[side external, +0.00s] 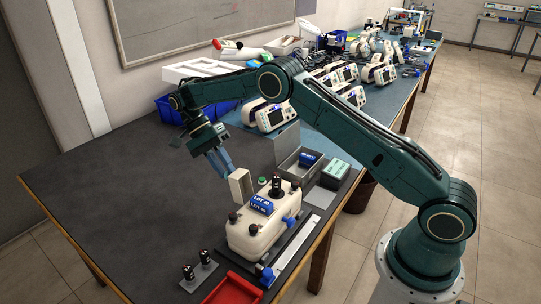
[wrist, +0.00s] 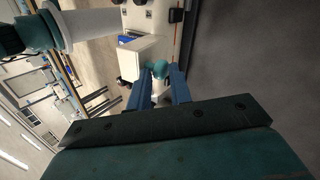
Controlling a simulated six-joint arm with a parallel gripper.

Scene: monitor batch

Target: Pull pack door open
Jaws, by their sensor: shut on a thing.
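The cream device (side external: 258,232) stands on the dark table, with dark knobs and blue "LOT 40" labels on top. Its cream pack door (side external: 240,187) stands upright at its far end, angled out from the body. In the wrist view the pack door (wrist: 145,58) is swung away from the housing, with a blue piece (wrist: 126,40) showing beside it. My gripper (side external: 228,170) has blue fingers at the door's upper edge. In the wrist view my gripper (wrist: 160,80) is shut on a small teal handle (wrist: 160,68) at the door's edge. The fingers partly hide the contact.
A grey open bin (side external: 300,165) holds a blue pack (side external: 309,158), beside a stack of green-topped packs (side external: 336,170). A red tray (side external: 234,290) and a grey plate with two dark knobs (side external: 198,272) sit near the front. The table's left is clear.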

